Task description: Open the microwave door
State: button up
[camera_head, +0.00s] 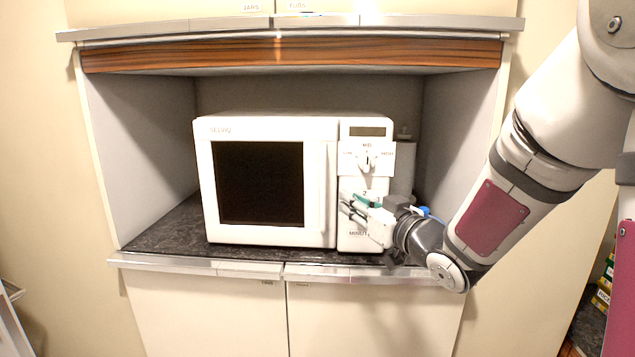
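A white microwave (294,183) stands on a dark stone counter inside a cabinet niche. Its door (262,236) has a dark window (258,184) and looks shut. A vertical handle (323,187) runs along the door's right side. The control panel (366,155) with a knob and a small display is to the right of the door. My gripper (346,207) is in front of the lower control panel, its fingertips pointing left, a little right of the handle. Its fingers look spread apart, with nothing visible between them. I cannot tell whether the fingertips touch the microwave.
A grey cylinder, perhaps a paper roll (404,168), stands behind the microwave's right side. The niche has side walls and a wooden beam (290,55) above. A metal counter edge (200,266) runs along the front. Free counter (165,228) lies left of the microwave.

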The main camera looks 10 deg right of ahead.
aim_at(325, 185)
jog(key=x, duration=1.3)
jog(key=shift+f, duration=0.1)
grip_shut()
